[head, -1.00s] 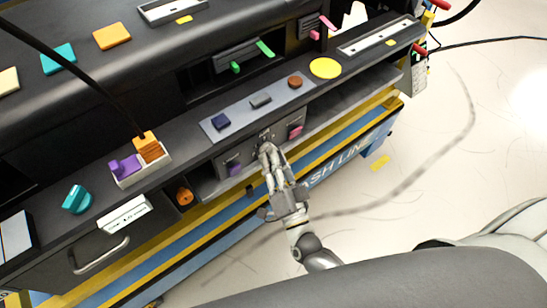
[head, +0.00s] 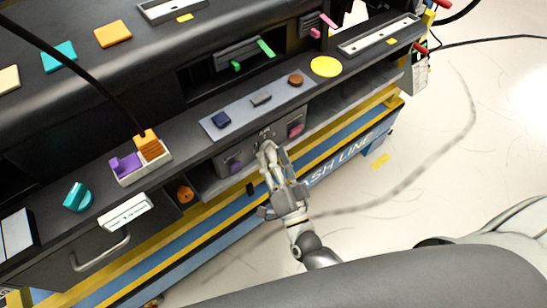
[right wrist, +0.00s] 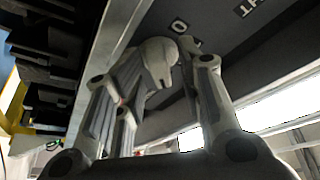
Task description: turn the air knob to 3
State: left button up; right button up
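The front panel (head: 246,147) of the dashboard holds the dial marks, and a "0" mark (right wrist: 179,26) shows beside my fingertips in the right wrist view. My right gripper (head: 267,150) is at this panel. In the right wrist view its fingers (right wrist: 174,52) converge to a narrow gap against the panel and look shut at the knob's place. The air knob itself is hidden behind the fingertips, so its pointer and setting cannot be read. My left gripper is not in view.
A purple-marked switch (head: 235,166) and a pink one (head: 295,130) flank the gripper closely.

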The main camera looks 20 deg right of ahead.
jog(key=v, duration=0.8)
dwell(0.4)
jog(key=s+d+f+n+g+y, duration=0.1)
jog(key=s+f+n+g, duration=0.15)
jog(key=f, duration=0.75)
jog(key=s+f+n+g, duration=0.2)
jog(key=f+n+g, duration=0.15)
jog(key=f, duration=0.55)
jog(key=s+d+f+n+g+y, duration=0.15)
jog(key=f+g, duration=0.25)
jog(key=f, duration=0.6)
jog(key=s+d+f+n+g+h, duration=0.1)
jog(key=s+d+f+g, duration=0.3)
jog(key=s+f, duration=0.4)
jog(key=s+d+f+n+g+h, duration=0.2)
jog(key=s+f+g, duration=0.4)
jog(key=s, duration=0.9)
notch_tip(320, 180, down, 2)
jog(key=shift+s+d+f+n, duration=0.1)
jog(key=shift+s+d+n, duration=0.3)
jog(key=shift+d, duration=0.55)
jog(key=shift+h, duration=0.25)
